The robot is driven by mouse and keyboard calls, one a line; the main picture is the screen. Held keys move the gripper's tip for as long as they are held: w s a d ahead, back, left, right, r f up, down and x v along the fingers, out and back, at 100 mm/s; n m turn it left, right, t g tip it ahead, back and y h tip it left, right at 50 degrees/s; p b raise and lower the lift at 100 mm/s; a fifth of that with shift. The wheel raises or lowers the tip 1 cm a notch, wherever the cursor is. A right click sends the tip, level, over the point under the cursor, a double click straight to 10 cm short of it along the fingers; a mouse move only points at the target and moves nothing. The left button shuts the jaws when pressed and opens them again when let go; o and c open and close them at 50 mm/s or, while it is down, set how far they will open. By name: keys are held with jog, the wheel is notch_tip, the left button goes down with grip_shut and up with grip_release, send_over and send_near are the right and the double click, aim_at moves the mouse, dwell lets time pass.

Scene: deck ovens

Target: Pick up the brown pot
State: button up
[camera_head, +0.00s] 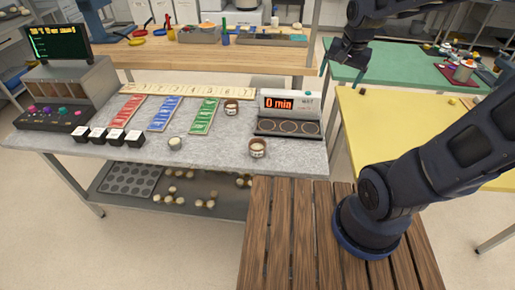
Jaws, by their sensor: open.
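Two small brown pots with pale tops stand upright on the grey stone counter (205,150). One brown pot (258,149) is near the counter's front edge, in front of the timer device. The other brown pot (231,107) is farther back, between the green strip and the timer device. I cannot tell which one the task means. My gripper (341,73) is open and empty at the top, right of and above the counter. It is well apart from both pots.
Red (127,109), blue (165,113) and green (203,116) strips lie left. A whitish small bowl (175,143) and several black-and-white blocks (98,135) sit near the front edge. A yellow table (380,120) is right.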

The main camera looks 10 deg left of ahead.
jog(key=w+a+f+m+g, duration=0.1)
jog(key=w+a+f+m, duration=0.1)
jog(key=a+f, duration=0.8)
jog(key=m+g+h, duration=0.1)
jog(key=m+g, duration=0.1)
jog(key=m, duration=0.2)
send_near(257, 144)
jog(key=shift+w+d+f, duration=0.1)
jog(key=shift+w+d, duration=0.05)
jog(key=shift+d, duration=0.25)
notch_tip(257, 144, down, 5)
jog(key=shift+r, duration=0.1)
jog(key=shift+s+a+f, duration=0.1)
jog(key=shift+a+f, duration=0.1)
jog(key=shift+f, duration=1.15)
jog(key=shift+s+a+f, duration=0.1)
jog(key=shift+a+f, duration=0.05)
jog(key=shift+f, duration=1.2)
jog(key=c, duration=1.2)
